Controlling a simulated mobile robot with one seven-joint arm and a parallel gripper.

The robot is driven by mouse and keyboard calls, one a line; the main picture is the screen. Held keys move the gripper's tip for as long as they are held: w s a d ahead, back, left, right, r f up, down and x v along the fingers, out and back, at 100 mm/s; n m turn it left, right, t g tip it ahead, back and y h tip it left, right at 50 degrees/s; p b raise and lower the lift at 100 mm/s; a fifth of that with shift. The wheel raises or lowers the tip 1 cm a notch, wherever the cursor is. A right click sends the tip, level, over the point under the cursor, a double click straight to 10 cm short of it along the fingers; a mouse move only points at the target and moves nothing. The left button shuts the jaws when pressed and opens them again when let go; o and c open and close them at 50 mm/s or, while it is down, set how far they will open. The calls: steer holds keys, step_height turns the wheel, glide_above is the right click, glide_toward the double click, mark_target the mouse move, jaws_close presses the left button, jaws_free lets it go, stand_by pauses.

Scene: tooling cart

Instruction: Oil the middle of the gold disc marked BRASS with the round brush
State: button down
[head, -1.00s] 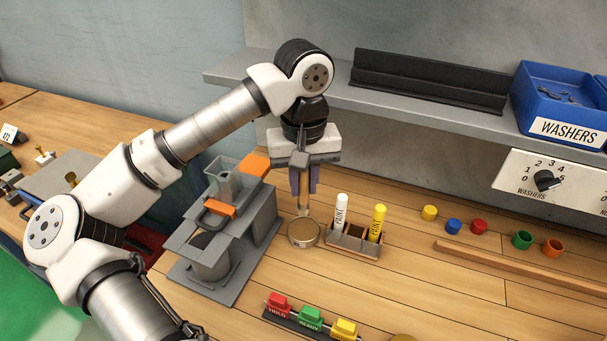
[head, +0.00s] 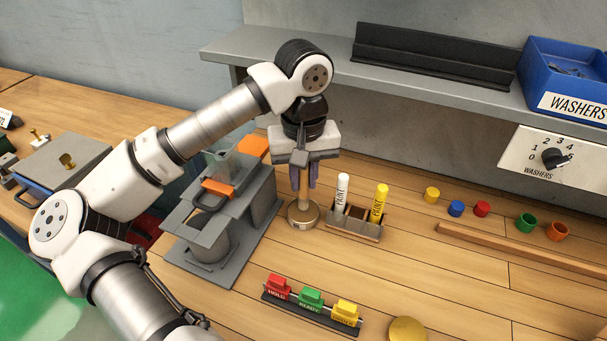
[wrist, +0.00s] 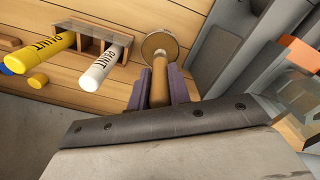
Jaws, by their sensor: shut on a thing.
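My gripper (head: 304,180) points down over the bench, its purple fingers shut on the wooden handle of the round brush (head: 303,198). Whether the bristles touch is hidden.
A grey stand (head: 225,235) is close on the left.

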steer(key=shift+s+f+b, duration=0.1)
steer(key=shift+f+b, duration=0.55)
steer(key=shift+b, duration=0.4)
stand_by(2.3)
steer(key=shift+r+p, duration=1.65)
steer(key=shift+r, duration=1.9)
